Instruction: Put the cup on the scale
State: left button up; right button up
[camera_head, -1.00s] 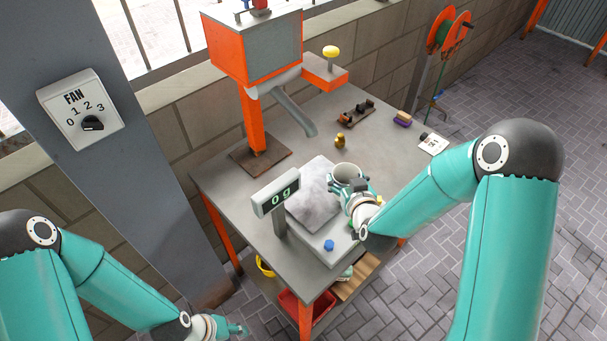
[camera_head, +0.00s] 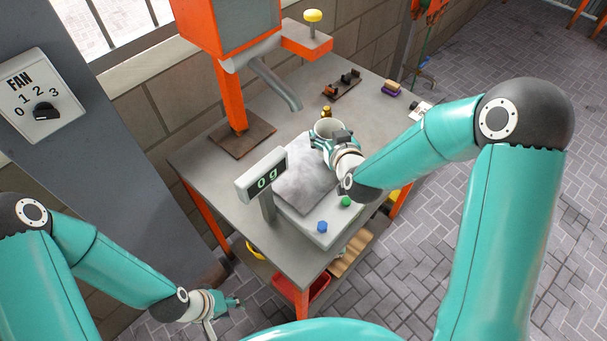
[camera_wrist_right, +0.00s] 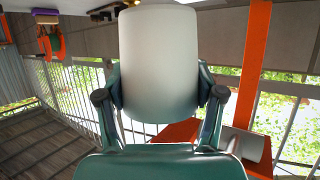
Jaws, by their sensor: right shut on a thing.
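A white-grey cup (camera_head: 328,127) is held by my right gripper (camera_head: 323,142) near the back edge of the scale's plate. In the right wrist view the cup (camera_wrist_right: 160,60) sits between the two fingers of the right gripper (camera_wrist_right: 162,105), which touch its sides. The scale (camera_head: 303,187) has a grey metal plate and a display (camera_head: 262,176) that reads 0 g. I cannot tell whether the cup is over the plate or just behind it. My left gripper (camera_head: 232,302) is low at the left, off the table, and looks empty; its finger gap is too small to judge.
A grey table (camera_head: 205,165) carries the scale. An orange machine with a spout (camera_head: 277,84) stands behind it. Blue (camera_head: 322,227) and green (camera_head: 346,202) buttons sit on the scale's front. Small blocks (camera_head: 391,87) lie at the table's back right.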

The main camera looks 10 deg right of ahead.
jog(key=a+b, duration=0.1)
jog(key=b, duration=0.1)
jog(key=w+a+r+b, duration=0.1)
jog(key=b, duration=0.2)
jog(key=a+r+b, duration=0.1)
jog(key=b, duration=0.1)
jog(key=shift+w+a+n+y+b, duration=0.1)
jog(key=shift+w+n+y+b, duration=0.05)
jog(key=shift+n+y+b, duration=0.15)
jog(key=s+a+r+n+y+b, duration=0.2)
jog(key=a+r+b, duration=0.2)
jog(key=r, duration=0.1)
jog(key=b, duration=0.7)
send_over(299, 165)
notch_tip(299, 165, down, 10)
jog(key=shift+w+f, duration=0.1)
jog(key=shift+r, duration=0.2)
jog(key=shift+f, duration=0.15)
jog(key=o, duration=0.9)
